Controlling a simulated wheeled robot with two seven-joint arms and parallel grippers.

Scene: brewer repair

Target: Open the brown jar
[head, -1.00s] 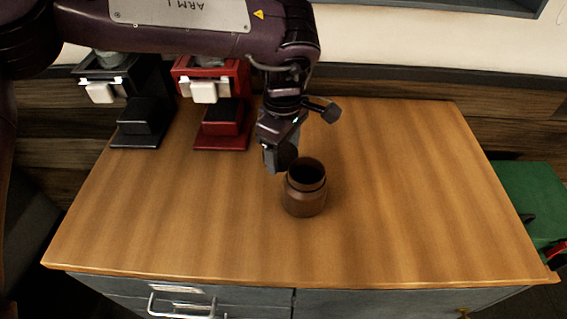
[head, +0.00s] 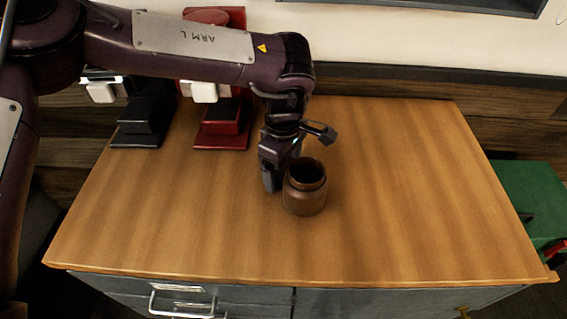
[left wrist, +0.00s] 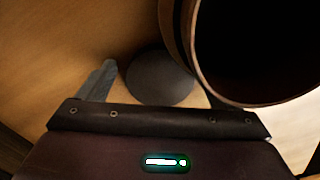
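The brown jar (head: 305,198) stands upright on the wooden table, its mouth uncovered and dark inside. In the left wrist view the jar's rim (left wrist: 180,35) fills the upper right. My left gripper (head: 270,186) is low at the table, just left of the jar and pointing down. A dark round lid (left wrist: 160,78) lies between its two fingers in the left wrist view. A narrow strip of wood shows between the left-hand finger and the lid, so the gripper looks open around it. The gripper hides the lid in the head view. My right gripper is not in view.
A black brewer (head: 140,125) and a red brewer (head: 222,125) stand at the back left of the table (head: 420,200). A green box (head: 530,195) is beyond the right edge. The table's right half and front are clear.

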